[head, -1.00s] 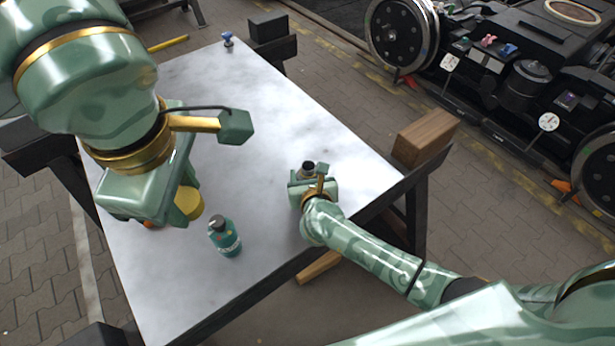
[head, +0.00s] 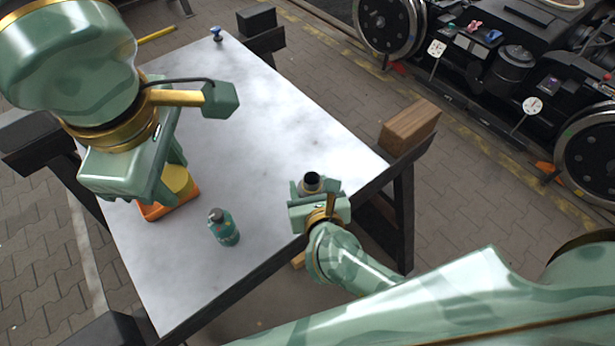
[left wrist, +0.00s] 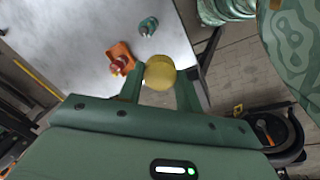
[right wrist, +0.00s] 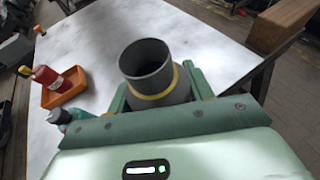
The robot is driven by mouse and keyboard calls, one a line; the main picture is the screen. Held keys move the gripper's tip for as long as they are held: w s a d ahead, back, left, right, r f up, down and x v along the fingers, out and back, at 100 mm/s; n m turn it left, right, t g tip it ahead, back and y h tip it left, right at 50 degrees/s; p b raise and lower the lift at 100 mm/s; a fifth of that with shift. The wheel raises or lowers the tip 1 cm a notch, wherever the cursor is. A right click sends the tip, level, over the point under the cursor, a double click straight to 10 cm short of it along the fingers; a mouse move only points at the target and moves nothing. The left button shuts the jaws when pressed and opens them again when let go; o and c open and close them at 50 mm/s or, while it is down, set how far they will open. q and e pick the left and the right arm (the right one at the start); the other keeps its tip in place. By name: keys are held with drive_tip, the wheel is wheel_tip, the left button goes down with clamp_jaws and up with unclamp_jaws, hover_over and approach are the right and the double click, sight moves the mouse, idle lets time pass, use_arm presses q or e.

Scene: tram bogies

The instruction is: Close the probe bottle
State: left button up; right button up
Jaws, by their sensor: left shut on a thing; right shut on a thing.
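The grey probe bottle (head: 312,181), with a dark open mouth, is held by my right gripper (head: 316,190), its mouth facing up. In the right wrist view the bottle (right wrist: 150,68) stands between the two fingers and has a yellow ring below its rim. My left gripper (head: 172,178) is shut on a round yellow lid (head: 178,180). The lid also shows between the fingertips in the left wrist view (left wrist: 160,73). Lid and bottle are well apart, the lid to the left above an orange tray (head: 152,212).
A teal bottle (head: 223,228) stands on the pale table (head: 270,130) between the grippers. A red bottle (right wrist: 47,77) is in the orange tray. A small blue item (head: 216,34) stands at the far corner. A wooden block (head: 409,126) lies at the right edge. The table's middle is clear.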

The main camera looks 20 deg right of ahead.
drive_tip(key=o, duration=0.4)
drive_tip(key=c, duration=0.8)
drive_tip(key=shift+o, duration=0.2)
